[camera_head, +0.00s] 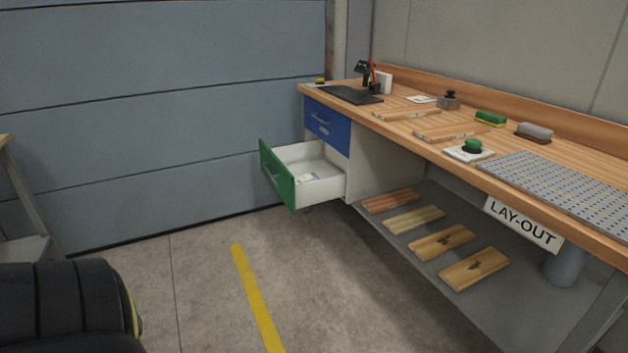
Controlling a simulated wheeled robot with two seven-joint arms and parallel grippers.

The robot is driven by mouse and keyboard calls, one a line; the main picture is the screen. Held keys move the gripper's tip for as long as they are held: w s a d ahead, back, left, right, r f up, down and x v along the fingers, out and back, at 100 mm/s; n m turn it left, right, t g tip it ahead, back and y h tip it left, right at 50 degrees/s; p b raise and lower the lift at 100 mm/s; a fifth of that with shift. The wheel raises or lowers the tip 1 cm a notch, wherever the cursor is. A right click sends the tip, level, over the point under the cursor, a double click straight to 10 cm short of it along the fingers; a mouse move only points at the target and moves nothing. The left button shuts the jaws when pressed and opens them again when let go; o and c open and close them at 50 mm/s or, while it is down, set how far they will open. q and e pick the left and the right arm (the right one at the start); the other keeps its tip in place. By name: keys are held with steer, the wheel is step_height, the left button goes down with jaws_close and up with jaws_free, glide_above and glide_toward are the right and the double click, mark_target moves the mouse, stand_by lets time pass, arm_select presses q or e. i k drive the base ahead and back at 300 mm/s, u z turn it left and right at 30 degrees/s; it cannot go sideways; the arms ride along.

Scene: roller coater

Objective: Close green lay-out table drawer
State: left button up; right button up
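The green-fronted drawer (277,178) of the lay-out table (400,122) stands pulled out to the left from under the table's left end. Its white tray shows a small pale item on its floor. A handle is on the green front. Above it, a blue drawer (328,124) with a handle is shut. A black ribbed part of my own body shows at the lower left, well apart from the drawer. Neither of my grippers is in view.
Wooden boards (443,242) lie on the table's lower shelf (390,234). A perforated grey plate (560,190) and small tools lie on the tabletop. A yellow floor line (257,298) crosses open concrete before the drawer. A blue-grey panelled wall (150,120) stands behind.

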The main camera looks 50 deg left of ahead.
mark_target(280, 166)
steer(key=u, duration=1.25)
steer(key=i, duration=1.65)
steer(key=z, duration=0.3)
